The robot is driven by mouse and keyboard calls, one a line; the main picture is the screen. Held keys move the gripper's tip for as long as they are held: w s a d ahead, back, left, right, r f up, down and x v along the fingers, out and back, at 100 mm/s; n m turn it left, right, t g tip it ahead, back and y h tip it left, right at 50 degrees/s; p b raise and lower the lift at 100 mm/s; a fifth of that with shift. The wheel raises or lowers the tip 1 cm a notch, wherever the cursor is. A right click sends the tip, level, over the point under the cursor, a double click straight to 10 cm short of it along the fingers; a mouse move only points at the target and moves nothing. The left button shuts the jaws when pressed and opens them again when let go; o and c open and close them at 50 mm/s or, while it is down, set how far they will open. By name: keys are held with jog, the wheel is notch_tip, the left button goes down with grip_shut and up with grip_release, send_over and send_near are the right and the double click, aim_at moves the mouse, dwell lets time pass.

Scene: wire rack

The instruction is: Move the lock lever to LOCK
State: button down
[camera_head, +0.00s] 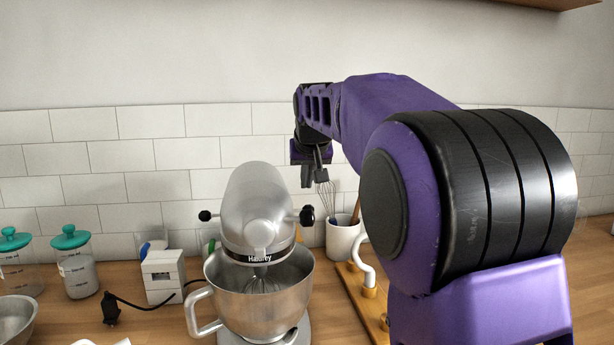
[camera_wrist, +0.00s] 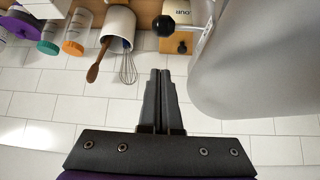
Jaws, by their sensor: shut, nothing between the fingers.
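A silver stand mixer (camera_head: 262,200) stands on the counter with a black-knobbed lever on each side of its head. The right knob (camera_head: 307,215) is the one nearer my gripper; the left knob (camera_head: 204,215) is on the far side. In the wrist view one black knob (camera_wrist: 163,26) sits on a short rod beside the grey mixer head (camera_wrist: 250,70). I cannot read any LOCK marking or tell which lever is the lock. My gripper (camera_head: 314,182) is shut and empty, above and behind the right knob, apart from it. Its fingertips (camera_wrist: 161,72) show in the wrist view.
A metal bowl (camera_head: 262,300) sits under the mixer head. A white mug (camera_head: 342,240) with a whisk and a wooden spoon stands behind right. A wooden board (camera_head: 362,295) lies at the right. Teal-lidded jars (camera_head: 76,270) and a white box (camera_head: 163,275) stand left. The tiled wall is close behind.

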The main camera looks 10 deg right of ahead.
jog(key=x, duration=0.5)
jog(key=shift+s+a+f+b, duration=0.1)
jog(key=shift+s+b, duration=0.15)
jog(key=shift+s, duration=0.4)
jog(key=shift+s+f+b, duration=0.1)
jog(key=shift+s+b, duration=0.1)
jog(key=shift+s, duration=0.45)
jog(key=shift+s+f+b, duration=0.1)
jog(key=shift+s+b, duration=0.15)
jog(key=shift+s, duration=0.35)
